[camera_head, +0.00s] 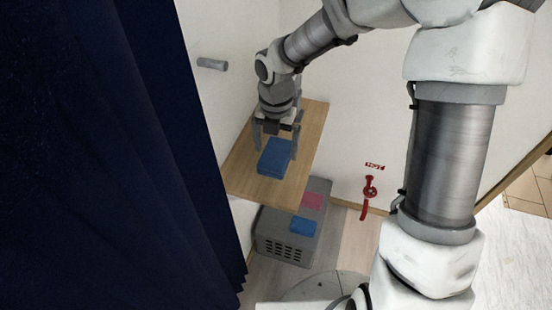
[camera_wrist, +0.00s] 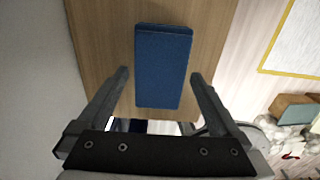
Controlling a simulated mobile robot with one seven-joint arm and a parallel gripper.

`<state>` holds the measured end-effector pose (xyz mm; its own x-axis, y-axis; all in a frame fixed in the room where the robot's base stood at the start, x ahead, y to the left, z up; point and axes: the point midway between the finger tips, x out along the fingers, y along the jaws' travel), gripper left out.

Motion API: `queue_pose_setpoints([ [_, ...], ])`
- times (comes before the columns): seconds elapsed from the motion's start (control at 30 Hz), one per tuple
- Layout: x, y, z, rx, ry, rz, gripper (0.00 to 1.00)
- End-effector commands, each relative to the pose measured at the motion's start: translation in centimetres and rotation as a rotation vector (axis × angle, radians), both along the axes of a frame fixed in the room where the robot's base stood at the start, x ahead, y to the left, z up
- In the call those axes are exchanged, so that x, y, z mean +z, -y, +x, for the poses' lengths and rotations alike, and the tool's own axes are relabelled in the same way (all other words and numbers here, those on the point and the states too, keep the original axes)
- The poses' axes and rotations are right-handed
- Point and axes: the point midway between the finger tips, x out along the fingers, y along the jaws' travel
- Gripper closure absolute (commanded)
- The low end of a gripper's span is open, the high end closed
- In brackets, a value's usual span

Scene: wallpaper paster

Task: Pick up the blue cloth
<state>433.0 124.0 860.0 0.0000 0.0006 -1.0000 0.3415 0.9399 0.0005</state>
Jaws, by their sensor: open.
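The blue cloth (camera_head: 274,158) is a folded rectangular block on a wooden shelf (camera_head: 246,181). In the wrist view the cloth (camera_wrist: 163,65) lies ahead of my gripper (camera_wrist: 160,75), with its near end between the two finger tips and its far end beyond them. A gap shows between the cloth and each finger. My gripper (camera_head: 276,145) is open, over the cloth in the head view. Its height above the shelf is hard to tell.
Below the shelf stands a grey box (camera_head: 275,225) with a pink piece (camera_head: 312,200) and another blue piece (camera_head: 303,226) on top. A dark blue curtain (camera_head: 110,150) hangs at left. A red valve (camera_head: 369,190) is on the wall at right.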

Motion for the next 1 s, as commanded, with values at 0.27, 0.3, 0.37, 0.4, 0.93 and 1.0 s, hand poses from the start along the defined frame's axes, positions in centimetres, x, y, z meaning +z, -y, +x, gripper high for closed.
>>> queue_pose_setpoints([
  [0.27,-2.5,0.0,0.0,0.001,0.000,0.000,0.00],
  [0.3,-2.5,0.0,0.0,0.001,0.000,0.000,0.00],
  [0.37,-2.5,0.0,0.0,0.001,0.000,0.000,0.00],
  [0.4,-2.5,0.0,0.0,0.001,0.000,0.000,0.04],
  [0.93,-2.4,0.0,0.0,0.001,0.000,0.000,0.70],
  [1.0,-2.4,0.0,0.0,0.001,0.000,0.001,0.70],
])
